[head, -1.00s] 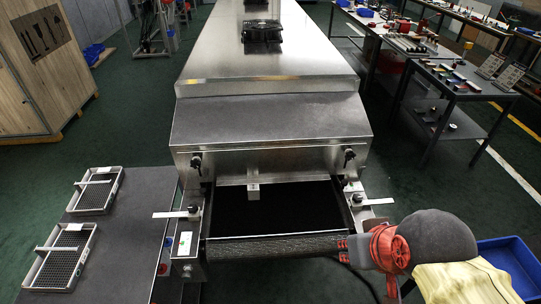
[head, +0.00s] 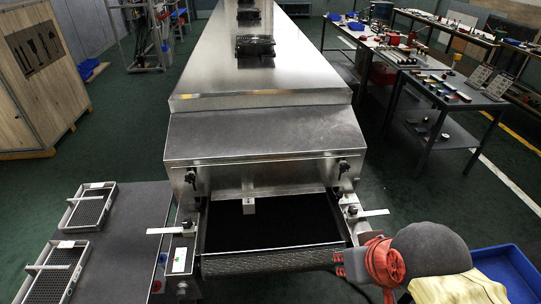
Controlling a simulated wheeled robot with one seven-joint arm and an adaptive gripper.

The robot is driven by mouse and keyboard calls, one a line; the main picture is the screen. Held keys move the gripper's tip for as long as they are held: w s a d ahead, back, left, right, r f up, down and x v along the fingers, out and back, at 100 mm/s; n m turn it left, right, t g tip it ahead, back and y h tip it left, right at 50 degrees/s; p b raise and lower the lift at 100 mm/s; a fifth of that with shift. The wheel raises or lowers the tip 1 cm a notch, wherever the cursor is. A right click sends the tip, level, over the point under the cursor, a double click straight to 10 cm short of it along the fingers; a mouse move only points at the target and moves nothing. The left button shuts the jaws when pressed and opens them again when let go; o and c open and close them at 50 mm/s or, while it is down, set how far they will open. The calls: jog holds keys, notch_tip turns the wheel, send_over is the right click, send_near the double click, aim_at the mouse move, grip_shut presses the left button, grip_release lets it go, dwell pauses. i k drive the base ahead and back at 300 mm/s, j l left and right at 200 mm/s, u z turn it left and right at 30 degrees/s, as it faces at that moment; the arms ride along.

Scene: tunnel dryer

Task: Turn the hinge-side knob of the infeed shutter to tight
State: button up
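The steel tunnel dryer (head: 265,135) stands in the middle of the head view, its infeed end towards me. Two black knobs sit at its front face, a left knob (head: 190,178) and a right knob (head: 343,169). Two lower dark knobs, left (head: 186,223) and right (head: 352,210), sit on the side rails beside white pointer strips. A small pale block (head: 249,206) hangs at the middle of the dark infeed opening. I cannot tell which knob is on the hinge side, nor how tight any is. My gripper is not in view.
A side table (head: 125,215) with two mesh trays is left.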

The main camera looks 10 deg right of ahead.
aim_at(190, 178)
jog(key=j+z, duration=0.3)
jog(key=k+j+z, duration=0.15)
jog(key=j+z, duration=0.2)
jog(key=j, duration=0.15)
jog(key=k+j+z, duration=0.1)
jog(key=j+z, duration=0.2)
